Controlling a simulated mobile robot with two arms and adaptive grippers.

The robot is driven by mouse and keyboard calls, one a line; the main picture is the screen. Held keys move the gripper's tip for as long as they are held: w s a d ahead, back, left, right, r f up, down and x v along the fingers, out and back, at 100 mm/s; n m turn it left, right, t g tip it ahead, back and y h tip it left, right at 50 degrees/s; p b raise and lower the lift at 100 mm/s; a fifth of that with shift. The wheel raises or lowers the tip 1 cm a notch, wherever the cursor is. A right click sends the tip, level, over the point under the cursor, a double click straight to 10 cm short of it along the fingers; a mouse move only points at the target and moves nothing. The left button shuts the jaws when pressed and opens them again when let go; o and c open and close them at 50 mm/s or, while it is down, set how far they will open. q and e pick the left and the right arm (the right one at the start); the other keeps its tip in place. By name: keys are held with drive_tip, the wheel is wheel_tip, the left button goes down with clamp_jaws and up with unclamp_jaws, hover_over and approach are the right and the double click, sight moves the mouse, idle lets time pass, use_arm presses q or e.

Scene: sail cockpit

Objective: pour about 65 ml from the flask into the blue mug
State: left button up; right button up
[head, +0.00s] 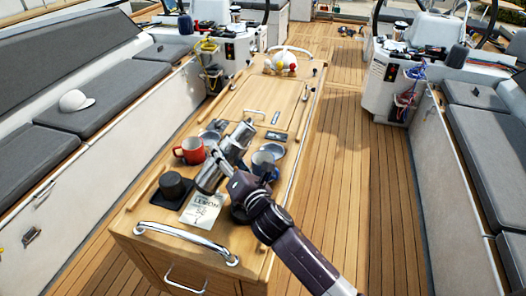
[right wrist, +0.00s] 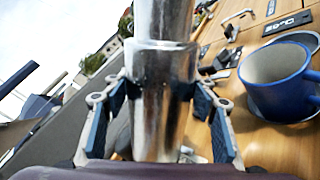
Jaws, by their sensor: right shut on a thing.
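The silver metal flask (head: 236,143) is held in my right gripper (head: 234,172) over the table. It slants in the head view, upper end to the right. In the right wrist view the flask (right wrist: 160,95) stands between the two finger pads, which press on its sides. The blue mug (head: 264,159) stands on the table just right of the flask, partly hidden by my gripper. The blue mug (right wrist: 278,85) also shows in the right wrist view, apart from the flask, its pale inside partly visible. I cannot see any liquid. My left gripper is not in view.
A red mug (head: 190,151) stands left of the flask. A black round container (head: 172,186) and a printed booklet (head: 201,208) lie nearer the front edge. Small grey bowls (head: 209,137) sit behind. A metal rail (head: 187,236) crosses the table's front. The table's far middle is mostly clear.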

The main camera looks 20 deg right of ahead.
drive_tip(key=shift+w+d+r+n+p, duration=0.15)
drive_tip(key=shift+r+n+p, duration=0.2)
drive_tip(key=shift+r+n, duration=0.3)
drive_tip(key=n, duration=0.2)
drive_tip(key=n+p, duration=0.1)
drive_tip(key=shift+r+n+t+p, duration=0.3)
drive_tip(key=shift+r+n, duration=0.05)
drive_tip(key=shift+r, duration=0.05)
drive_tip(key=shift+f+n+h, duration=0.1)
drive_tip(key=shift+n+h, duration=0.2)
drive_tip(key=shift+n, duration=0.7)
drive_tip(key=shift+f+n, duration=0.25)
drive_tip(key=shift+n, duration=0.55)
drive_tip(key=shift+r+p, duration=0.1)
drive_tip(key=shift+p, duration=0.25)
